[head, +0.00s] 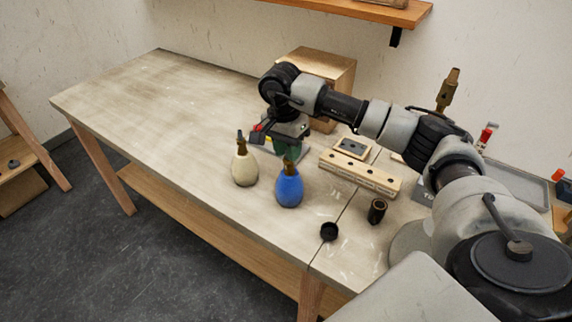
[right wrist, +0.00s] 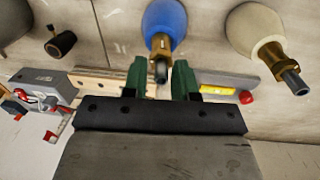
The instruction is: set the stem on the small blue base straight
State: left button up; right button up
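The small blue base (head: 289,190) is a rounded blue bottle shape standing near the table's front edge. Its brass stem (right wrist: 161,48) rises from the neck and ends in a dark tip; it seems to lean slightly, but how far is hard to tell. My right gripper (right wrist: 160,82) is open, with its green fingers on either side of the stem tip and a gap visible at each side. In the head view the gripper hides part of the stem's top. A cream base (head: 245,170) with a similar brass stem stands to the left. My left gripper is out of view.
A wooden block with holes (head: 360,174) lies right of the blue base. A black cap (head: 329,232) and a dark cylinder (head: 377,211) stand near the front. A wooden box (head: 333,72) stands behind the arm. The left of the table (head: 150,100) is clear.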

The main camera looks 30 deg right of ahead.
jog(key=shift+s+d, duration=0.2)
jog(key=shift+s, duration=0.3)
dwell(0.9)
jog(key=shift+w, duration=0.1)
dwell(0.5)
jog(key=shift+r, duration=0.1)
jog(key=shift+r+p, duration=1.6)
jog(key=shift+r, duration=1.4)
jog(key=shift+f, duration=0.1)
